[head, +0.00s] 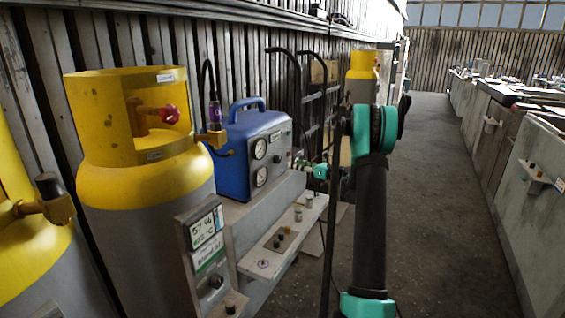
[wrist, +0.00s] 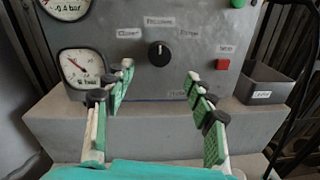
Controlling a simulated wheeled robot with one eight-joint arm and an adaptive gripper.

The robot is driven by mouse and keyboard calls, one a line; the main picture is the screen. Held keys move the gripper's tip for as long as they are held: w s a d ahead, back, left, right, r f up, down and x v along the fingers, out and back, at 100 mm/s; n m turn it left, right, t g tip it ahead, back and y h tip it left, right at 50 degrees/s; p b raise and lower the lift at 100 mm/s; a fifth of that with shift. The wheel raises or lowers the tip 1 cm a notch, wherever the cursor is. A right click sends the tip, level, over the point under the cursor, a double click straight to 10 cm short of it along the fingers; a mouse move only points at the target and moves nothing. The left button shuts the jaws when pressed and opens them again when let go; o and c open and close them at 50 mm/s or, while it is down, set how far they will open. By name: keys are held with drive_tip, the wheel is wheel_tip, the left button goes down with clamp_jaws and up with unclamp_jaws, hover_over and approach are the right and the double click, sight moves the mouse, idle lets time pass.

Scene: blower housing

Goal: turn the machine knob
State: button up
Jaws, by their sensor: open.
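The machine (head: 240,155) is a blue box with a handle and a grey front with two round gauges, in the head view. Its grey front panel (wrist: 210,30) fills the upper wrist view. The black round knob (wrist: 158,54) with a white pointer mark sits mid-panel among small labels. The pointer is about upright. In the head view my gripper (head: 300,165) is in front of the panel.
A red button (wrist: 222,64) and a grey bin (wrist: 272,84) are right of the knob. A grey ledge (wrist: 55,125) lies below the panel. A yellow-and-grey cylinder (head: 145,220) stands left of the machine. A hand truck (head: 310,90) stands behind; open floor (head: 440,200) lies to the right.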

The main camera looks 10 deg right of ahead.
sight(280, 160)
drive_tip(key=x, duration=0.8)
drive_tip(key=c, duration=1.2)
